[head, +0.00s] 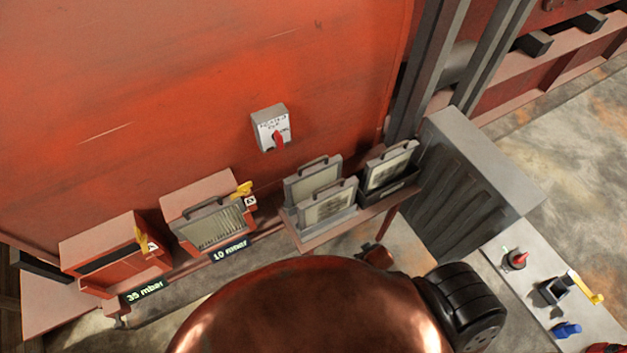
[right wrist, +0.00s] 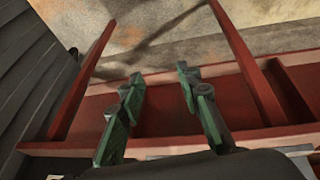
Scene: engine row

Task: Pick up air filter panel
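Two grey-framed air filter panels with top handles, one behind the other (head: 302,188) and in front (head: 330,210), stand upright in a rack at the middle. A third panel (head: 389,171) stands in a dark holder to their right. A pleated panel with a handle (head: 216,231) sits in the red housing labelled 10 mbar. The housing labelled 35 mbar (head: 108,250) looks open and dark inside. My right gripper (right wrist: 158,80) has its green fingers apart and nothing between them, over a red frame. No panel shows in the right wrist view. My left gripper is not seen.
A red wall with a grey switch box (head: 270,130) rises behind the rack's reddish shelf (head: 310,242). A grey ribbed cabinet (head: 470,185) stands right of it. A pale panel with red, yellow and blue controls (head: 545,285) lies lower right. A copper rounded shape covers the lower middle.

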